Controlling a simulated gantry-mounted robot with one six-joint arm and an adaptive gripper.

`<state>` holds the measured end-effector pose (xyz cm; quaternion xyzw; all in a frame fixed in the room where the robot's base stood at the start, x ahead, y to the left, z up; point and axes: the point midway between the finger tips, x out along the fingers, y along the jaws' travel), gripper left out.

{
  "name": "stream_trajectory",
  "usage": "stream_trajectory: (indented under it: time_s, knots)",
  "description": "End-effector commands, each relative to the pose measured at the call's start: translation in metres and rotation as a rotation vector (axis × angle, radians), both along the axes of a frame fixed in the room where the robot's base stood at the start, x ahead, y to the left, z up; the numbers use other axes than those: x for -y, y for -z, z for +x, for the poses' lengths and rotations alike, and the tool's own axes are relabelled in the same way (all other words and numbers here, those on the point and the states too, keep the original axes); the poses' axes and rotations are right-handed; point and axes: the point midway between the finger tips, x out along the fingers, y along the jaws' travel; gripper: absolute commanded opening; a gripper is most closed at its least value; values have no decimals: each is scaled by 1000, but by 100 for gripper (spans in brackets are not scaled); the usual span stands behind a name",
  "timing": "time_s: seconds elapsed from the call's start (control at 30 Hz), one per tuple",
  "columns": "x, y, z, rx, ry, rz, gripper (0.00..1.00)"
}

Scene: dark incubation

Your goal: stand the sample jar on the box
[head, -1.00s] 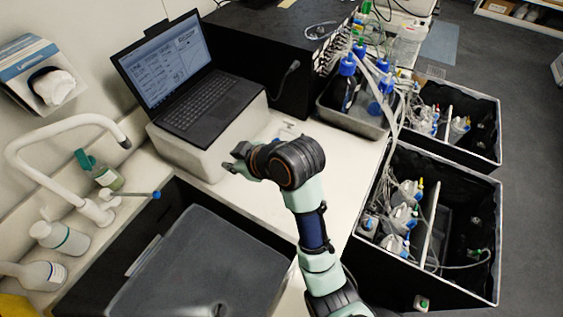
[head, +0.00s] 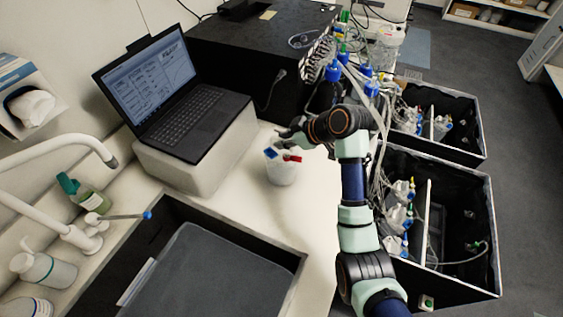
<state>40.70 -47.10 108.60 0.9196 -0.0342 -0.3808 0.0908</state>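No thing in view is clearly recognisable as the sample jar. A small jar-like bottle (head: 92,200) with a green cap and pale green contents stands by the tap at the left. A whitish translucent cup (head: 282,172) holding blue and red items stands on the white bench. The box could be the large black box (head: 235,45) behind the bench or the whitish block (head: 195,160) under the laptop; I cannot tell which. My gripper (head: 288,140) is just above and behind the cup, fingers pointing left. Its fingers look apart, with nothing visible between them.
An open laptop (head: 190,125) covers most of the whitish block. A sink (head: 215,265) lies at the front, with a white tap (head: 60,150) at its left. Tubed bottles (head: 365,75) and black bins (head: 455,290) stand at the right. The bench around the cup is clear.

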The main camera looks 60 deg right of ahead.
Motion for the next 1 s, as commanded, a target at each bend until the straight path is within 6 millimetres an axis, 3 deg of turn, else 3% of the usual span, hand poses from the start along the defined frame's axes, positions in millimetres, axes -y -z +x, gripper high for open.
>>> stream_trajectory:
  time_s: [0.1,0.33,0.5,1.0]
  knots:
    - [2,9,9,-1,0,0,25]
    - [3,11,11,0,1,-3,25]
    - [3,11,11,0,1,-2,0]
    - [3,8,11,4,1,-6,0]
